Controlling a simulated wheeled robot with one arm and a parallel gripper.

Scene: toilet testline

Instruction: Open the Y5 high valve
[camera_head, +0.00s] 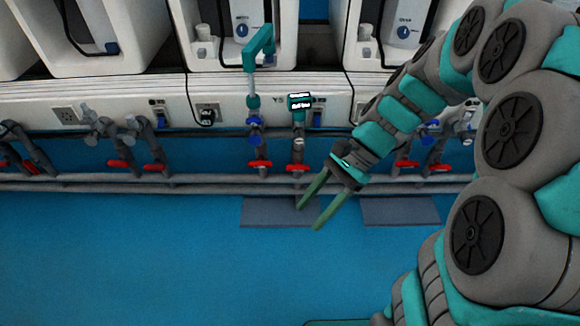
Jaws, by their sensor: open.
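A "Y5" style label (278,99) is on the white panel, its text small and hard to read. Below it two vertical grey pipes carry red valve handles, a left one (258,164) and a right one (298,168). The left pipe also has a blue fitting (254,122) above its red handle. I cannot tell which of these is the high valve. My gripper (309,216) is open and empty, with two green fingers pointing down and left. In the picture it is below the right red handle, apart from it.
More red-handled valves stand left (120,164) and right (440,168). Grey horizontal pipes (200,184) run low along the wall.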

